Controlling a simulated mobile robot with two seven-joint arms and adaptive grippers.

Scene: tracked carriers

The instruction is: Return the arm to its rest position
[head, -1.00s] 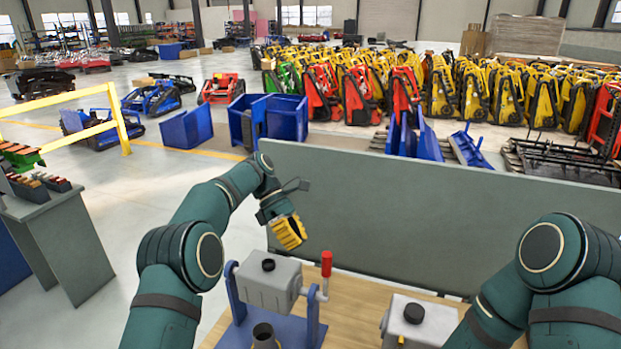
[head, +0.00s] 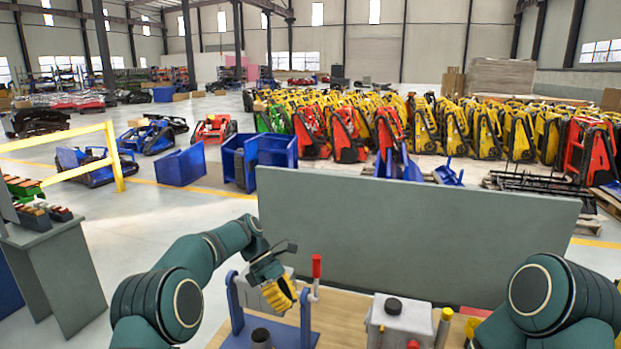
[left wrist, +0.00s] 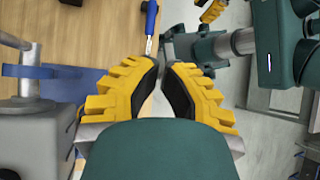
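My left gripper (head: 282,296) has yellow ribbed fingers and hangs over the blue stand on the workbench, in front of the grey box with the red-handled crank. In the left wrist view its two fingers (left wrist: 161,68) lean toward each other, with a narrow gap between their tips and nothing held between them. My left arm is bent, with its elbow at the lower left of the head view. My right arm comes in at the lower right of the head view; its gripper is not clearly shown there. A yellow piece at the left wrist view's top edge may be part of it.
The grey box (head: 262,292) is partly behind my left gripper. A red crank handle (head: 316,266) stands beside it. A second grey box (head: 398,322) is to the right. A grey panel (head: 410,235) borders the bench's far side. A blue-handled tool (left wrist: 150,20) shows beyond the fingers.

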